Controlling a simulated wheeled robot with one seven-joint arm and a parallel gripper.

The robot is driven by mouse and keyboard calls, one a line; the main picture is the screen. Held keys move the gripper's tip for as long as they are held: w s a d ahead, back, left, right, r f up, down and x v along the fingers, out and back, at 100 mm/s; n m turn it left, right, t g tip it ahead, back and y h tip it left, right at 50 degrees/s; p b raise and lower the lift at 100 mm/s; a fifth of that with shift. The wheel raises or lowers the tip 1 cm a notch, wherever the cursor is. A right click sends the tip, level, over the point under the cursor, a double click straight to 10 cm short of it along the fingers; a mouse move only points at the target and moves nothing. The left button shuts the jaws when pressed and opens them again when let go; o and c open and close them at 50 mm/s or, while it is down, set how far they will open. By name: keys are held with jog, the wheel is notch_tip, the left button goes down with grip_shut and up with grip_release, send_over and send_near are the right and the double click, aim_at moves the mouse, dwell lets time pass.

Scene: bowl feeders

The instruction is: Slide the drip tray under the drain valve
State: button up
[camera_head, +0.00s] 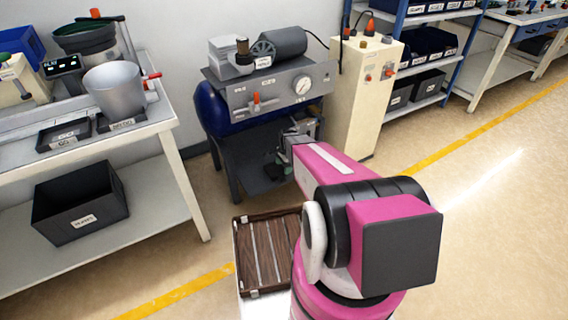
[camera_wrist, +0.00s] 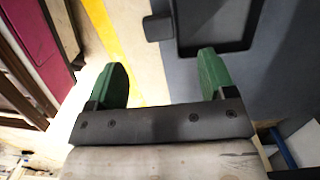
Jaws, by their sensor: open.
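A dark shallow tray (camera_wrist: 215,45), which looks like the drip tray, lies flat on a grey surface at the top right of the wrist view. A small dark tab (camera_wrist: 158,28) sticks out from its left side. My gripper (camera_wrist: 160,80) is open, its two green fingers apart with nothing between them. The tab lies beyond the gap between the fingertips, apart from them. In the head view my gripper is at the compressor stand (camera_head: 232,180), mostly hidden by my arm. A blue tank (camera_head: 211,108) sits on the stand. I cannot make out the drain valve clearly.
A grey panel with a gauge (camera_head: 302,85) stands in front of the tank. A cream cabinet (camera_head: 365,95) stands to the right. A workbench (camera_head: 165,115) with a black bin (camera_head: 80,205) below stands left. The floor at right, past a yellow line (camera_head: 470,150), is clear.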

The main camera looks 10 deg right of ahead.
aim_at(282, 177)
jog(key=f, duration=0.5)
jog(key=a+f, duration=0.1)
jog(key=f, duration=0.2)
jog(key=shift+s+f, duration=0.15)
jog(key=shift+f, duration=0.1)
jog(key=c, duration=1.1)
